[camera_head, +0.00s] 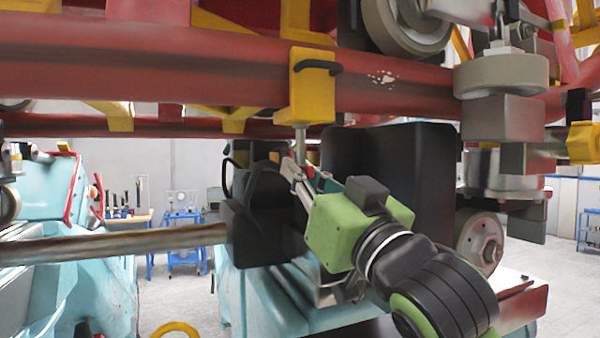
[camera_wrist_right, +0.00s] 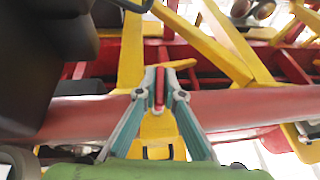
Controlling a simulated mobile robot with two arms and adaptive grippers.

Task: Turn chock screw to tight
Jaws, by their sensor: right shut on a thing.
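The yellow chock (camera_head: 305,85) sits on the thick red rail, with a black loop handle on its front. Its metal screw (camera_head: 300,145) hangs below it, pointing down. A small red piece (camera_head: 309,171) shows at the screw's lower end. My right gripper (camera_head: 298,172) reaches up from the lower right, its fingers at that red piece. In the right wrist view, the right gripper's (camera_wrist_right: 159,75) two fingers are closed around the upright red piece (camera_wrist_right: 159,92), with the yellow chock (camera_wrist_right: 158,128) behind. How far the screw is turned cannot be told. My left gripper is not in view.
Black blocks (camera_head: 410,185) stand close on both sides of my right gripper. The red rail (camera_head: 190,75) crosses above it. Wheels (camera_head: 405,25) and grey metal parts are at the right. A long bar (camera_head: 120,243) comes in from the left. Blue carts stand far behind.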

